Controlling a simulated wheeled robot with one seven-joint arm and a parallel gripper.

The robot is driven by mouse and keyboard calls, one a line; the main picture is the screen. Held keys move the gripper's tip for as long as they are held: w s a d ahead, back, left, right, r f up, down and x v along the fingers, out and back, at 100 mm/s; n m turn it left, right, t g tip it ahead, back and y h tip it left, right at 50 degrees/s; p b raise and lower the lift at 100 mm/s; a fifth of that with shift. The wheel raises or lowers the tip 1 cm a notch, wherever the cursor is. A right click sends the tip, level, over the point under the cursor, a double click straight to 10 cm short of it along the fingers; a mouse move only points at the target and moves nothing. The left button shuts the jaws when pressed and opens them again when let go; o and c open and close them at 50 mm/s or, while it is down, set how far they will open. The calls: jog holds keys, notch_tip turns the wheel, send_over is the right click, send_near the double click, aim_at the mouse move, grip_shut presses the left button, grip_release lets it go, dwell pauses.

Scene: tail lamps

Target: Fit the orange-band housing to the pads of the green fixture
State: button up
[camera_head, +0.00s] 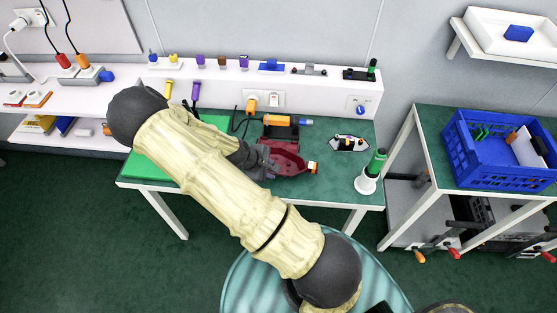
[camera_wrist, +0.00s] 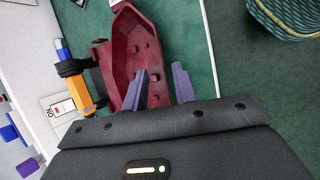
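A dark red, boat-shaped housing (camera_head: 289,158) lies on the green table, partly hidden by my arm. A small orange and white part (camera_head: 313,168) shows at its right end; I cannot tell if it is a band on it. In the wrist view the housing (camera_wrist: 133,45) shows its hollow inside with several holes. My gripper (camera_wrist: 163,88) is open at its near end, one finger over the inside and the other outside its right wall. I cannot tell whether they touch it. A bright green panel (camera_head: 213,122) lies at the table's left, mostly behind my arm; no pads show on it.
An orange tool (camera_head: 277,120) with a blue end lies behind the housing, close to it in the wrist view (camera_wrist: 78,100). A white plate with black parts (camera_head: 349,143) and a green-black tool in a white stand (camera_head: 368,178) are to the right. A blue crate (camera_head: 480,172) stands farther right.

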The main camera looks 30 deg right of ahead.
jog(key=shift+f, duration=0.2)
jog(key=shift+d+f, duration=0.1)
jog(key=shift+d, duration=0.05)
jog(key=p+x, duration=0.1)
jog(key=x, duration=0.3)
jog(key=shift+f, duration=0.15)
jog(key=shift+d+f, duration=0.15)
jog(key=shift+f, duration=0.15)
jog(key=shift+f, duration=0.25)
dwell(0.6)
grip_shut()
